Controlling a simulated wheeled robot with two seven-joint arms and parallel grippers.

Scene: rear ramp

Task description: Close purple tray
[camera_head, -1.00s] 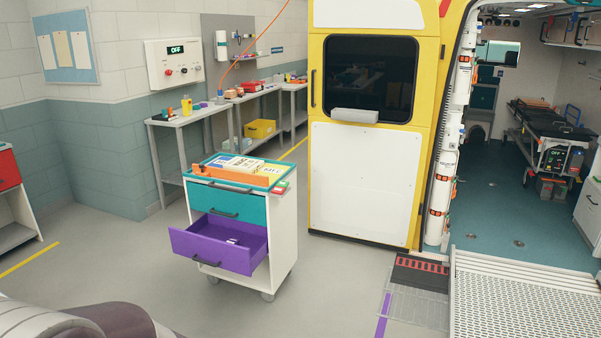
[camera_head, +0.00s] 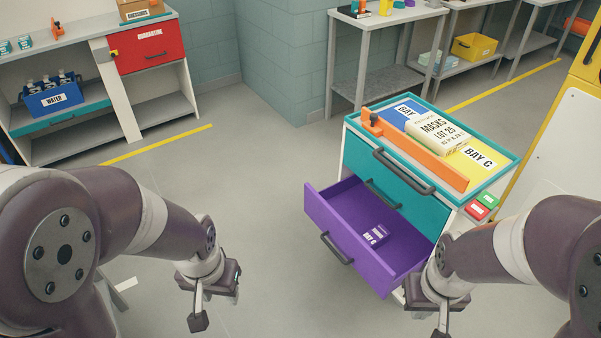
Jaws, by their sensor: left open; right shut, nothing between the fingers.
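The purple tray (camera_head: 345,222) is a drawer pulled out of the cart (camera_head: 355,155), below a teal drawer (camera_head: 385,180).
On the cart top are an orange bar (camera_head: 415,152), a MASKS pack (camera_head: 438,132) and blue and yellow areas. A shelf unit (camera_head: 120,85) with a red drawer (camera_head: 146,48) stands at the left, benches (camera_head: 385,18) behind. The floor left of the tray is clear.

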